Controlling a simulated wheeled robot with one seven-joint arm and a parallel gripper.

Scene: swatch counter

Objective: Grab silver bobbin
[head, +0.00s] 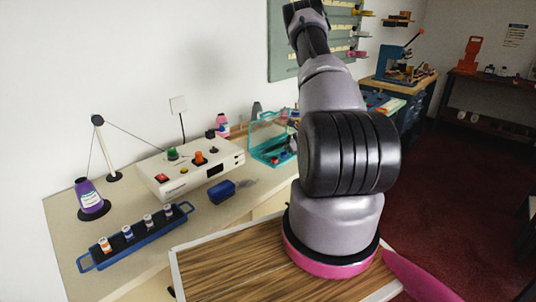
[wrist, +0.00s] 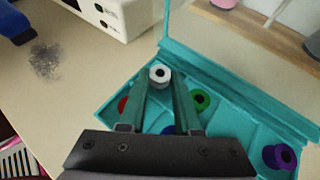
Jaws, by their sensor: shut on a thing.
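The silver bobbin (wrist: 160,72), pale with a dark centre hole, is in the wrist view between the fingertips of my gripper (wrist: 162,82). The gripper is shut on it, over the teal box (wrist: 227,43). Whether the bobbin touches the box floor is hard to tell. The fingers partly hide a red bobbin (wrist: 122,104) on the left and a blue one (wrist: 168,130) below. In the head view the teal box (head: 268,124) stands on the counter, and my arm hides the gripper.
A green bobbin (wrist: 201,100) lies right of the fingers and a purple bobbin (wrist: 280,157) at the lower right. A white control box (head: 190,172), blue block (head: 221,191), blue spool rack (head: 135,237) and purple cone (head: 89,198) share the counter. The raised teal lid is close by.

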